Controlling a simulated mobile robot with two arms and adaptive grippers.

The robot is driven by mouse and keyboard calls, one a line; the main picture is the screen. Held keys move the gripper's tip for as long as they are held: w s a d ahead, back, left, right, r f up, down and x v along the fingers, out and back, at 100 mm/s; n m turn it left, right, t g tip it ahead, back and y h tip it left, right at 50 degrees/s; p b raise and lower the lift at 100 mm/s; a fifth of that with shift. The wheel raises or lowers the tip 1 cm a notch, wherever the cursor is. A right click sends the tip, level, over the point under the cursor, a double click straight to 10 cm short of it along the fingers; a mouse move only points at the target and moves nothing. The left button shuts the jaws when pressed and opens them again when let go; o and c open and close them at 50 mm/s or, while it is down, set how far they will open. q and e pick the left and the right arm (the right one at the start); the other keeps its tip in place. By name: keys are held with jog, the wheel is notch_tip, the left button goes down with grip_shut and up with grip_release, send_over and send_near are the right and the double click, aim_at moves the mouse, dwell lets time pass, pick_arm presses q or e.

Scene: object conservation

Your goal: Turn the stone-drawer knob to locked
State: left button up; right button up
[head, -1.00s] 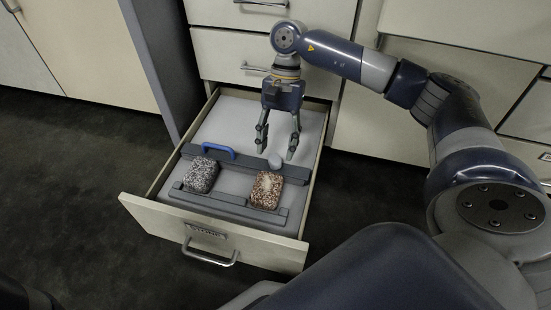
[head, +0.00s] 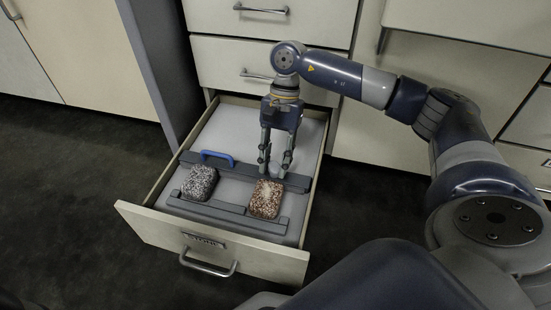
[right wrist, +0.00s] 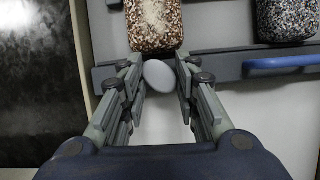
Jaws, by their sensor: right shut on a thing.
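The stone drawer (head: 205,240) is pulled open. A pale grey round knob (right wrist: 160,76) sits on the dark grey rear bar (head: 240,172), behind the brown speckled stone. My right gripper (head: 275,170) reaches down from above with its fingers closed around the knob. In the right wrist view its fingertips (right wrist: 158,80) flank the knob on both sides. The knob's sides are partly hidden by the fingers, and no lock marking is readable. My left gripper is not in view.
A brown speckled stone (head: 266,199) and a grey speckled stone (head: 199,183) sit between the rear bar and the front bar (head: 228,216). A blue handle (head: 217,155) stands on the rear bar's left part. Closed drawers (head: 240,62) rise behind.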

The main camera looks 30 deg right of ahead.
jog(key=shift+s+d+r+m+p, duration=0.1)
jog(key=shift+s+m+p, duration=0.1)
jog(key=shift+m+p, duration=0.65)
jog(key=shift+m+t+y, duration=0.3)
jog(key=shift+m, duration=0.15)
jog(key=shift+f, duration=0.2)
jog(key=o, duration=1)
jog(key=shift+o, duration=0.2)
